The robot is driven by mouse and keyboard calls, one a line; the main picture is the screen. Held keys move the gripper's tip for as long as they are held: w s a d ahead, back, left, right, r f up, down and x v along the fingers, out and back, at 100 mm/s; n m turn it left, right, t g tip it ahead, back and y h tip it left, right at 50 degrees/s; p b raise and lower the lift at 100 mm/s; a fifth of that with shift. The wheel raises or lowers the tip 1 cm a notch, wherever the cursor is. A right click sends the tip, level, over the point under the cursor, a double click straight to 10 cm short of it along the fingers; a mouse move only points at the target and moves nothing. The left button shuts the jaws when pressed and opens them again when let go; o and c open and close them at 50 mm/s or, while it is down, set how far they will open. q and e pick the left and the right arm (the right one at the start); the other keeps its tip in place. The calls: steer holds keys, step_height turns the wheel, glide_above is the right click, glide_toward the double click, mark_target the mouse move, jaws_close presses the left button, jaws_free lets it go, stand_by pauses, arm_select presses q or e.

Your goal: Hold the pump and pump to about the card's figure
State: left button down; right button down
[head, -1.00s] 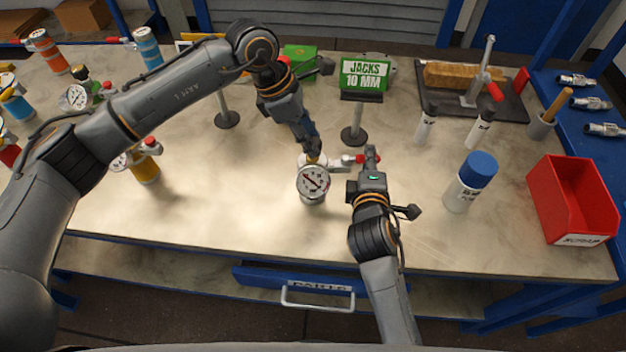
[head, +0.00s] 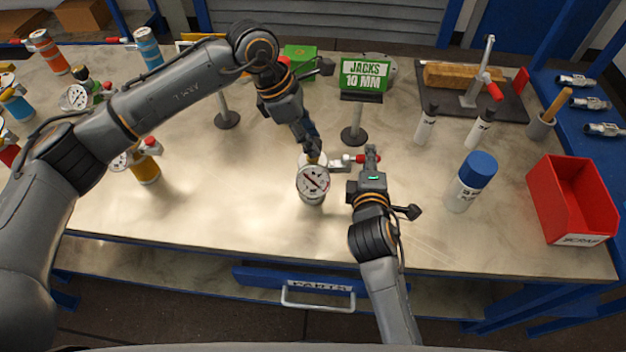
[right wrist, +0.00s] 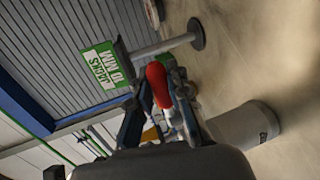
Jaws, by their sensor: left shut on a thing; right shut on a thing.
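The pump (head: 312,196) stands on the bench at the middle, a small pale body with a round white dial gauge (head: 313,179) on its near side. My left gripper (head: 313,150) is shut on the pump from above and behind the gauge. A lever with a red grip (head: 362,159) reaches right from the pump. My right gripper (head: 370,155) is shut on this red grip, which also shows in the right wrist view (right wrist: 158,85). The green card (head: 366,75) on a stand reads "JACKS 10 MM". The gauge's figures are too small to read.
A blue-capped bottle (head: 470,182) and a red bin (head: 572,200) stand to the right. Two dark-capped white bottles (head: 426,125) stand behind them. Several gauged vessels (head: 144,165) crowd the left. The front middle of the bench is clear.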

arm_select(q)
steer(key=shift+f, duration=0.1)
stand_by(0.4)
steer(key=c, duration=0.9)
jaws_free()
steer(key=v, duration=0.6)
steer(key=v, duration=1.2)
